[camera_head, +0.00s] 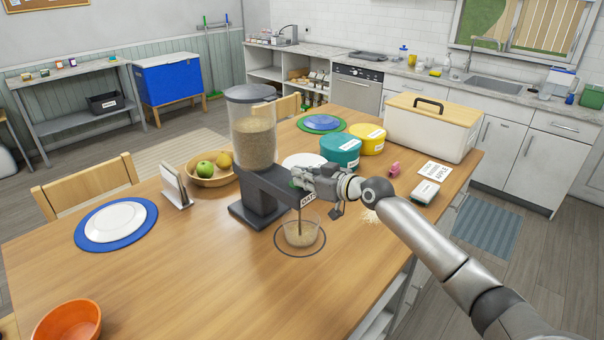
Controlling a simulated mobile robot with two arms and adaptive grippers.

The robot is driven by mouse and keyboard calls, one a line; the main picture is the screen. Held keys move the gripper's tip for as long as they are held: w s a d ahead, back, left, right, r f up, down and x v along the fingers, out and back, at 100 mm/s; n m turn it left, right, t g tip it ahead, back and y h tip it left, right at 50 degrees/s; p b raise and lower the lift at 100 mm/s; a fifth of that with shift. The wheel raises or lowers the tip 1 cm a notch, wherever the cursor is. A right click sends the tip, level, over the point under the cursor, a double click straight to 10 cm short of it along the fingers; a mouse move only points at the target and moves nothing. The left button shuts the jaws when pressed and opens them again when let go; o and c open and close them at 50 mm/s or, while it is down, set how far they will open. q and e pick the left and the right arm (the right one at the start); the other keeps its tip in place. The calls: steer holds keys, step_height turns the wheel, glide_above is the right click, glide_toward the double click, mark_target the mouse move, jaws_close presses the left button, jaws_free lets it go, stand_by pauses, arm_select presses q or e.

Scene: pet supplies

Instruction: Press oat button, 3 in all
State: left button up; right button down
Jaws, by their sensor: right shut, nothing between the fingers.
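My left gripper is not in view.
A fruit bowl (196,175) and a small stand (175,187) are left of the dispenser. Teal (341,153) and yellow (367,141) tubs and a white bin (430,131) stand behind my right arm. An orange bowl (68,322) is front left. The table's front middle is clear.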

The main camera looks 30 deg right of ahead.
step_height(320, 180, up, 4)
steer(key=p, duration=0.3)
steer(key=shift+a+r, duration=0.1)
steer(key=shift+s+d+f+b, duration=0.2)
steer(key=shift+s+b, duration=0.2)
steer(key=shift+s+d+f+b, duration=0.2)
steer(key=shift+s+b, duration=0.15)
steer(key=shift+b, duration=0.05)
arm_select(q)
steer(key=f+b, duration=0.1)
steer(key=b, duration=0.2)
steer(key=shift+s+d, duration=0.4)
arm_select(e)
steer(key=v, duration=0.8)
steer(key=shift+s+r, duration=0.2)
steer(key=shift+r, duration=0.25)
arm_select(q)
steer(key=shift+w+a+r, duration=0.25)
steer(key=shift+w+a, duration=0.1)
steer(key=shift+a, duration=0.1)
arm_select(e)
steer(key=w+a+r+g+h, duration=0.1)
steer(key=w+r+g+h, duration=0.1)
steer(key=r+g, duration=0.3)
steer(key=shift+w+r+g, duration=0.4)
steer(key=shift+w+r, duration=0.4)
steer(key=shift+r, duration=0.05)
